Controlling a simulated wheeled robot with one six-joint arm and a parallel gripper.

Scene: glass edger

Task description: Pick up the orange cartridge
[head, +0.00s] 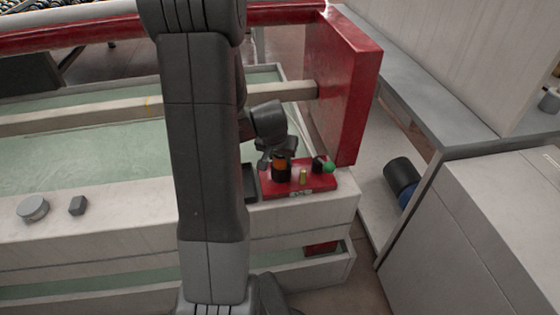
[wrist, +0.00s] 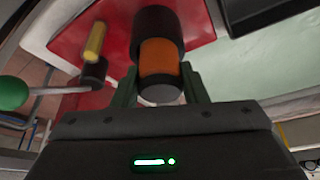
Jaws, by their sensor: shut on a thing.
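The orange cartridge (wrist: 159,58) is a short cylinder with an orange band, a black end and a grey end. In the wrist view it sits between the two fingers of my gripper (wrist: 160,88), which is shut on it. In the head view the cartridge (head: 281,168) is at the red panel (head: 318,184) on the white machine's edge, with my gripper (head: 268,158) at its left side. Whether it still touches the panel I cannot tell.
A green ball knob (head: 328,168) on a black base and a small yellow cylinder (head: 303,177) stand on the panel, right of the cartridge. A red upright block (head: 343,85) rises behind. A dark cylinder with a blue end (head: 400,175) lies to the right.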

